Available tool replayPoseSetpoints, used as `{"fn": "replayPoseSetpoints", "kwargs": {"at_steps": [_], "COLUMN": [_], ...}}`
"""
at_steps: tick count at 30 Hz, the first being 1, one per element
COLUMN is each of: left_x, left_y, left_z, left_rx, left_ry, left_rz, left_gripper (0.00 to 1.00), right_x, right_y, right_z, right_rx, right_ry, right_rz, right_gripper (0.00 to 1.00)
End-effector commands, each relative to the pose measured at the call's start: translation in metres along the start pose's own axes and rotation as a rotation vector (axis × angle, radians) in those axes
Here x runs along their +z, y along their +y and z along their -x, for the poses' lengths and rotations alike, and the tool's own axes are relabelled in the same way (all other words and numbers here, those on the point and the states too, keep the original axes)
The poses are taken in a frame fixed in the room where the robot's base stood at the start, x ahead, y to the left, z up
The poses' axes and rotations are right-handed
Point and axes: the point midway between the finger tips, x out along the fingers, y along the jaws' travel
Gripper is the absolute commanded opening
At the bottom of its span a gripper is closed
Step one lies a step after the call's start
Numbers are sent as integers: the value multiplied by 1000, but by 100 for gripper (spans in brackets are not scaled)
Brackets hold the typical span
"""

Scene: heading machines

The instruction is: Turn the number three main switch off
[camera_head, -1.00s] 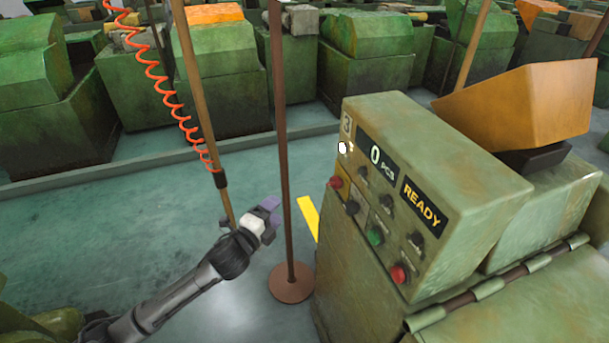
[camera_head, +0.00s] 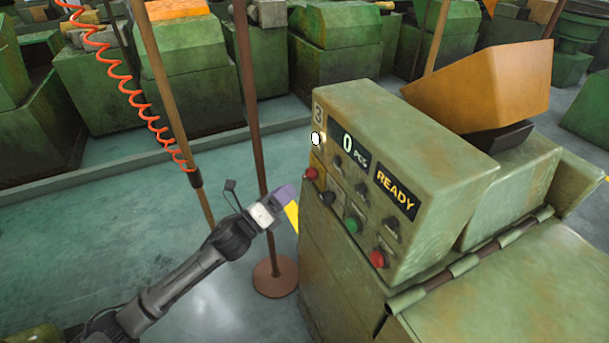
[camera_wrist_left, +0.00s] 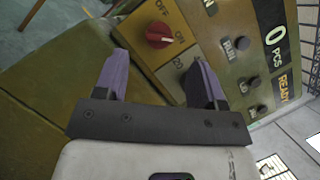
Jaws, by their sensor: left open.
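The main switch is a red rotary knob (camera_head: 310,174) at the left edge of a green control box (camera_head: 430,150) marked 3. In the left wrist view the red knob (camera_wrist_left: 158,34) sits on a yellowish plate lettered OFF and ON. Its pale mark seems to face ON. My left gripper (camera_head: 284,194) has purple fingers, is left of and a little below the knob in the head view, and points at the panel. In the left wrist view the left gripper (camera_wrist_left: 159,62) is open and empty, with the knob just beyond the gap between its fingertips.
Black knobs (camera_head: 327,198), a green button (camera_head: 353,224) and a red button (camera_head: 377,259) share the panel. A READY display (camera_head: 396,190) is lit. A brown post (camera_head: 251,110) on a round base stands beside my left arm, with a wooden pole (camera_head: 165,90) and orange coiled hose (camera_head: 120,77).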

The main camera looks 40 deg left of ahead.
Motion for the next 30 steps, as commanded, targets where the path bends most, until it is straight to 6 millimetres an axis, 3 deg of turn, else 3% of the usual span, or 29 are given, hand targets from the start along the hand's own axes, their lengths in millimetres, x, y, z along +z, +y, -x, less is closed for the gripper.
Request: {"fn": "replayPoseSetpoints", "kwargs": {"at_steps": [6, 13, 30], "left_x": [1, 0, 0], "left_y": [0, 0, 0], "left_z": [-36, -60, -72], "left_rx": [-1, 0, 1], "left_ry": [-2, -1, 0], "left_rz": [0, 2, 1], "left_gripper": [64, 64, 64], "right_x": [0, -1, 0], "right_y": [-2, -2, 1], "right_z": [-1, -2, -2], "right_rx": [-4, -4, 4], "right_ry": [2, 2, 1], "right_rz": [-4, -4, 6], "right_gripper": [43, 43, 43]}}
